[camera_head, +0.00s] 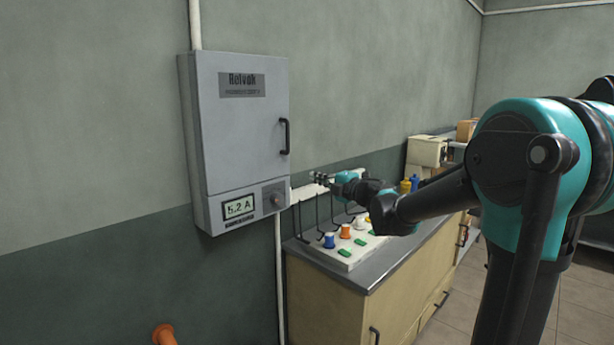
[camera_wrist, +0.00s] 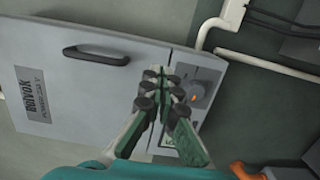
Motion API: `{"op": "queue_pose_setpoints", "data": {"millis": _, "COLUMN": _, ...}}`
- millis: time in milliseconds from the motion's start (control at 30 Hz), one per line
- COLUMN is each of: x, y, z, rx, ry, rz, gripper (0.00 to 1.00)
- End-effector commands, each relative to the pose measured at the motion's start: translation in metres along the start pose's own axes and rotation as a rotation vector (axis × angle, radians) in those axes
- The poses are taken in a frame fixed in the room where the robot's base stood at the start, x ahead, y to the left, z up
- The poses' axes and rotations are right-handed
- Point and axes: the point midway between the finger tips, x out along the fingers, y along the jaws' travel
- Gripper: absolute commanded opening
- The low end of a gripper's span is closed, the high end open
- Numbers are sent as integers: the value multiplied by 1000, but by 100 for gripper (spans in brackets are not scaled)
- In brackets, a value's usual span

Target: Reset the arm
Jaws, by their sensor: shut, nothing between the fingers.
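My teal and black arm reaches in from the right in the head view, and my gripper (camera_head: 322,180) is beside the lower right of a grey wall cabinet. In the wrist view my gripper (camera_wrist: 158,76) is shut and empty, with its fingers together in front of the cabinet's lower panel. The grey cabinet (camera_head: 240,120) has a closed door with a black handle (camera_head: 285,136), a display (camera_head: 239,207) reading 5.2 A and a round knob (camera_head: 277,200). The knob also shows in the wrist view (camera_wrist: 194,92), just right of the fingertips. I cannot tell whether they touch it.
Below my arm a counter (camera_head: 374,271) carries a white board (camera_head: 335,258) with black hooks, coloured spools and green pieces. Yellow and blue bottles (camera_head: 410,184) and boxes (camera_head: 427,151) stand farther back. An orange pipe end (camera_head: 165,335) is at the bottom left.

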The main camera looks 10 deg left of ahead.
Motion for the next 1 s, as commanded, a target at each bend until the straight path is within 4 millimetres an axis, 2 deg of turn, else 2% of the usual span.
{"op": "queue_pose_setpoints", "data": {"millis": 100, "x": -13, "y": 0, "z": 2, "rx": 0, "ry": 0, "rz": 0, "gripper": 0}}
{"op": "queue_pose_setpoints", "data": {"millis": 267, "x": -25, "y": 2, "z": 8, "rx": 21, "ry": -33, "rz": 16, "gripper": 0}}
{"op": "queue_pose_setpoints", "data": {"millis": 367, "x": -41, "y": 7, "z": 30, "rx": 92, "ry": -142, "rz": 62, "gripper": 0}}
{"op": "queue_pose_setpoints", "data": {"millis": 467, "x": -76, "y": 5, "z": 66, "rx": 226, "ry": -329, "rz": 127, "gripper": 0}}
{"op": "queue_pose_setpoints", "data": {"millis": 533, "x": -111, "y": -6, "z": 93, "rx": 348, "ry": -484, "rz": 166, "gripper": 0}}
{"op": "queue_pose_setpoints", "data": {"millis": 633, "x": -165, "y": -37, "z": 122, "rx": 535, "ry": -695, "rz": 195, "gripper": 0}}
{"op": "queue_pose_setpoints", "data": {"millis": 700, "x": -202, "y": -66, "z": 133, "rx": 666, "ry": -829, "rz": 196, "gripper": 0}}
{"op": "queue_pose_setpoints", "data": {"millis": 767, "x": -233, "y": -95, "z": 136, "rx": 778, "ry": -932, "rz": 186, "gripper": 0}}
{"op": "queue_pose_setpoints", "data": {"millis": 867, "x": -280, "y": -145, "z": 128, "rx": 961, "ry": -1088, "rz": 148, "gripper": 0}}
{"op": "queue_pose_setpoints", "data": {"millis": 1000, "x": -335, "y": -217, "z": 94, "rx": 1213, "ry": -1269, "rz": 53, "gripper": 0}}
